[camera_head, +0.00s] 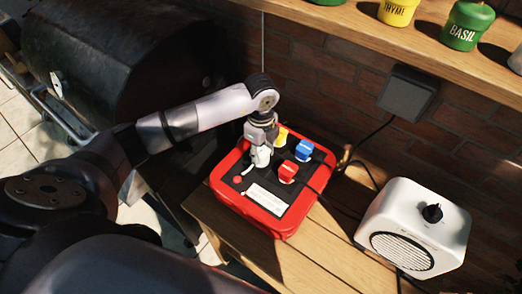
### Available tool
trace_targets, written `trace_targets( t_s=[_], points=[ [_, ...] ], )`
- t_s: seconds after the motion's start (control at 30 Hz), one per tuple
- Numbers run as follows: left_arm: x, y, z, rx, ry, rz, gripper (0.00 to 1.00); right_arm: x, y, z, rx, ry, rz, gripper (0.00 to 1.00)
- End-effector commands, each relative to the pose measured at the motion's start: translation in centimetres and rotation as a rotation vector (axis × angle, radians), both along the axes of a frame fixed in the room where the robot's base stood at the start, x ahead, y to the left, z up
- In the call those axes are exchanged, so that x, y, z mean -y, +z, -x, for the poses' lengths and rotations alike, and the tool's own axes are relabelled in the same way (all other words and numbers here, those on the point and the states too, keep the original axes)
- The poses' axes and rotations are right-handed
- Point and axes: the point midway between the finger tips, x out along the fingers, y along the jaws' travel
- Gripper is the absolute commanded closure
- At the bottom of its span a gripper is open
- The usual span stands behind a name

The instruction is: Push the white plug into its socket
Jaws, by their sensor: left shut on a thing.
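My left gripper (261,143) reaches in from the left and points down over the red socket box (223,203) with its black top. It is shut on the white plug (261,157), which shows just below the fingers at the back left of the top. The gripper covers much of the plug and its socket, and I cannot tell how far in the plug sits. A yellow plug (281,136), a blue plug (304,150) and a red plug (288,171) stand on the same top to the right. My right gripper is not in view.
A white heater or speaker (412,230) with a black knob stands on the wooden table (330,262) to the right. Dark cables run beside the box. A black wall box (407,93) and a shelf with pots (397,10) are behind. A black grill (125,65) stands left.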

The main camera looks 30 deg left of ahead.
Motion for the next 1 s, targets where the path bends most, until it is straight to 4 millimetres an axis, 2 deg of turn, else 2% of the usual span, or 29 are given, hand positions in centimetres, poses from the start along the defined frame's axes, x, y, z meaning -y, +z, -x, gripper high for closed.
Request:
trace_targets(
  t_s=[0.37, 0.4, 0.73, 1.0],
  points=[
    [0.03, -0.87, 0.02, 0.0, -0.001, 0.0, 0.9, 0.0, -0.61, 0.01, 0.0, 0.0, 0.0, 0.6],
    [0.03, -0.87, 0.01, 0.0, -0.001, 0.0, 0.64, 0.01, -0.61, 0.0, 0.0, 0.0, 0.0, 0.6],
    [0.03, -0.81, 0.02, 0.0, 0.0, 0.0, 0.42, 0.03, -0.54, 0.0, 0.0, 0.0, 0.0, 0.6],
    [0.02, -0.81, 0.01, 0.0, 0.0, 0.0, 0.42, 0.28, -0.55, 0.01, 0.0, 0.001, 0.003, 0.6]
  ],
)
